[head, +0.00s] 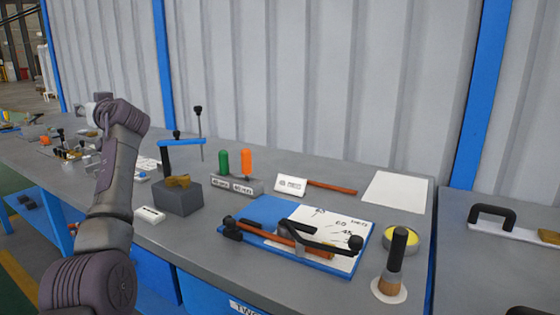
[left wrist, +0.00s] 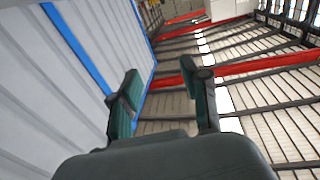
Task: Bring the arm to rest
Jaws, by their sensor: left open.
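My left arm (head: 112,190) rises at the left of the head view, in front of the bench. Its bent upper end is above the bench top and its hand cannot be made out clearly there. In the left wrist view my left gripper (left wrist: 160,72) is open, with its two dark green fingers apart and nothing between them. It points up toward the roof, with the corrugated wall at its left. My right gripper is not in view.
The grey workbench (head: 330,188) holds a dark block (head: 178,197), green and orange handled tools (head: 223,162), a blue board (head: 262,212) with tools and paper, a brush (head: 395,262) and a yellow tin (head: 403,238). A second bench (head: 480,265) stands at right. Air above the benches is clear.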

